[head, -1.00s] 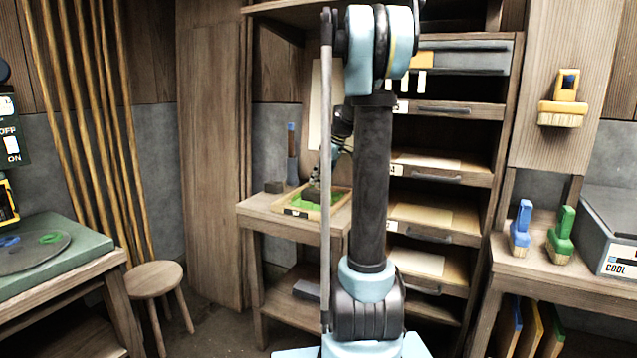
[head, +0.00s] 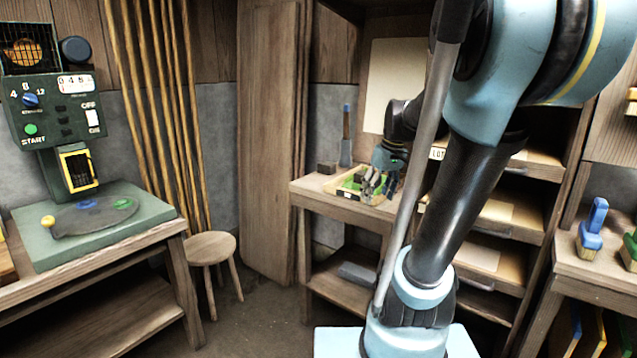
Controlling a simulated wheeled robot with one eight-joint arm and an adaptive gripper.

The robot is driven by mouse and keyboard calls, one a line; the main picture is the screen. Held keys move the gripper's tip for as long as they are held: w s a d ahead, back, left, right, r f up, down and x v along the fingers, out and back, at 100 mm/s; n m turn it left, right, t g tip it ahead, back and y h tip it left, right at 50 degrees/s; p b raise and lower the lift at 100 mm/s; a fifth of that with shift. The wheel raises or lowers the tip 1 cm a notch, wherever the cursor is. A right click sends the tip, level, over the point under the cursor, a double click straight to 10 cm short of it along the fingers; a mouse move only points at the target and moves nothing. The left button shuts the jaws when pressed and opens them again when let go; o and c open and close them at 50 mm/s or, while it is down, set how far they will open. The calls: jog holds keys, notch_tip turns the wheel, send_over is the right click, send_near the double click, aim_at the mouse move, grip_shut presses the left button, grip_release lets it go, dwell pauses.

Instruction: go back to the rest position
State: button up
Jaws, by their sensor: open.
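My gripper (head: 372,187) is at the end of my arm in the middle of the head view. It is open, over or just in front of the wooden tray (head: 347,192) with green contents on the small side table (head: 318,184). I cannot tell whether it touches the tray. Nothing shows between its fingers. My arm's column and upper links fill the right middle and hide part of the shelves.
A green machine (head: 55,130) stands on a bench at the left. A round stool (head: 210,250) stands beside it. A drawer rack (head: 505,215) is behind my arm. A blue-handled brush (head: 592,230) is on the right bench. Some floor between stool and table is free.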

jog(key=s+f+m+h, duration=0.1)
jog(key=s+f+m, duration=0.1)
jog(key=s+f, duration=0.4)
jog(key=s+d+f+m, duration=0.1)
jog(key=s+f+m, duration=0.2)
jog(key=s+f, duration=0.3)
jog(key=s, duration=0.5)
jog(key=shift+s+d+f+h, duration=0.2)
jog(key=shift+s+h, duration=0.1)
jog(key=shift+h, duration=0.1)
